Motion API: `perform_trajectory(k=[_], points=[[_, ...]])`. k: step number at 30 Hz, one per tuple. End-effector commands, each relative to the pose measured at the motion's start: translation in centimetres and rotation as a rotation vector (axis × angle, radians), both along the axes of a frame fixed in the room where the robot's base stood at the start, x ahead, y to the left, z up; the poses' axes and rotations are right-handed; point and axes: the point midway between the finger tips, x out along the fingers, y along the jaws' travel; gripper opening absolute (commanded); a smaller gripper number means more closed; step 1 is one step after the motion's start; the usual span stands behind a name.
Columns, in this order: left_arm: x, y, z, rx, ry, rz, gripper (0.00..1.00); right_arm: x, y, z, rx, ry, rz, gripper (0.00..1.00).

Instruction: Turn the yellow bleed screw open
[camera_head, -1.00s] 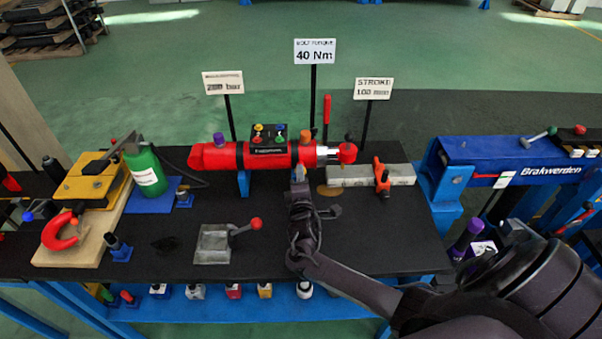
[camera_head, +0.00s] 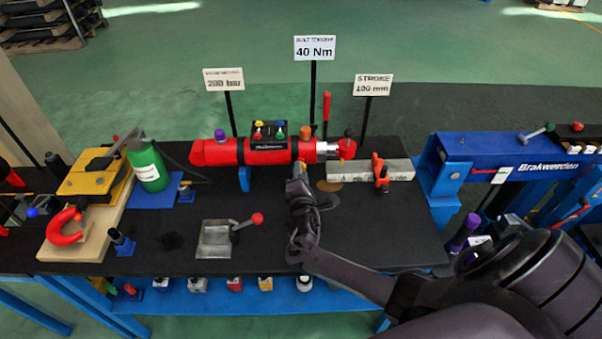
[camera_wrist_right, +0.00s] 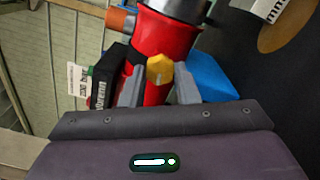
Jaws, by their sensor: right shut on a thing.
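The yellow bleed screw (camera_wrist_right: 160,68) shows in the right wrist view between the two grey fingers of my right gripper (camera_wrist_right: 160,90). The fingers are shut on it, one on each side. It sits on the side of the red cylinder (camera_wrist_right: 160,38). In the head view the red cylinder (camera_head: 215,153) lies across the back of the black table, and my right gripper (camera_head: 299,172) reaches its front near the rod end. My gripper hides the screw in that view. My left gripper is not in view.
A black valve block (camera_head: 269,135) with coloured knobs sits on the cylinder. Three signs stand behind it. A grey clamp block (camera_head: 215,240) with a red-knobbed lever lies at the front. A metal bar (camera_head: 350,172) lies right of my gripper. A green bottle (camera_head: 148,168) stands left.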

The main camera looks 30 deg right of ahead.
Motion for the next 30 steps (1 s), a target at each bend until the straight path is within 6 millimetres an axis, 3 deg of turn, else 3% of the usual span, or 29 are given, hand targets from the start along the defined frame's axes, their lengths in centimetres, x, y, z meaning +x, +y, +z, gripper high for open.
perform_trajectory(k=[2,3,8,19,30], points=[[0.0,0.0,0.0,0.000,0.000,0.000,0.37,0.0,0.2,-0.2,0.003,0.004,0.003,0.05],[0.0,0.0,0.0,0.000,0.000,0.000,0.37,0.0,0.2,-0.2,0.003,0.004,0.003,0.29],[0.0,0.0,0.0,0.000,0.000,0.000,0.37,0.0,0.1,-0.2,0.002,0.002,0.002,0.50],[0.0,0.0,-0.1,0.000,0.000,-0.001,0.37,-0.6,0.4,-0.1,0.003,0.000,0.001,0.50],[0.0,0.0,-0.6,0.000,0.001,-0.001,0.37,-5.6,3.5,-0.3,0.003,0.003,0.004,0.50]])
